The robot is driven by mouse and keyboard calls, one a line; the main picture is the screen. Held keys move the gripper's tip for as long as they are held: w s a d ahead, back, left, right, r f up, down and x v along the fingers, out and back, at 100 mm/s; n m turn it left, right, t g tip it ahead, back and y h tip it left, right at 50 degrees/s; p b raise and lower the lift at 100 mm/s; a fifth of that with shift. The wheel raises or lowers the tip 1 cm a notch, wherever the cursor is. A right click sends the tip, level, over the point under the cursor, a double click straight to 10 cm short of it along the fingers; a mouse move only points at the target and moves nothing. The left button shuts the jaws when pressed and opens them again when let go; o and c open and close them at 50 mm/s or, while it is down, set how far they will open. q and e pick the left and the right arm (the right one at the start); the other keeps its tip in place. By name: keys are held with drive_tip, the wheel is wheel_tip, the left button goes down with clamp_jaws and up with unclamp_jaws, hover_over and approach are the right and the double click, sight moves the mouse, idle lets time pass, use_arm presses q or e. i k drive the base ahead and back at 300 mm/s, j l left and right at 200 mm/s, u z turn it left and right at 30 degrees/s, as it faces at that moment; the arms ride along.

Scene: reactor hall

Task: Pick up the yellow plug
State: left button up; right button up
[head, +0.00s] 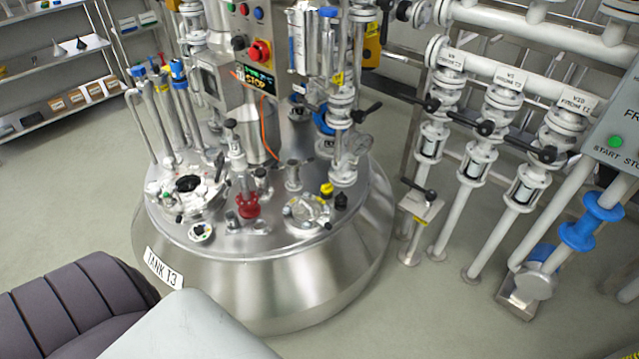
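Neither gripper is in view. Only what looks like my own arm shows at the lower left, in front of the tank.
A red valve (248,206) and several steel fittings crowd the lid. A control box with a red button (260,52) rises behind. White pipes with black-handled valves (485,128) stand at the right. A shelf with small boxes (75,97) is at the back left. Floor between is clear.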

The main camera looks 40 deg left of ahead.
sight(326, 189)
drive_tip(key=i+u, duration=0.2)
drive_tip(key=u, duration=0.25)
drive_tip(key=i+l+u, duration=0.15)
drive_tip(key=u, duration=0.3)
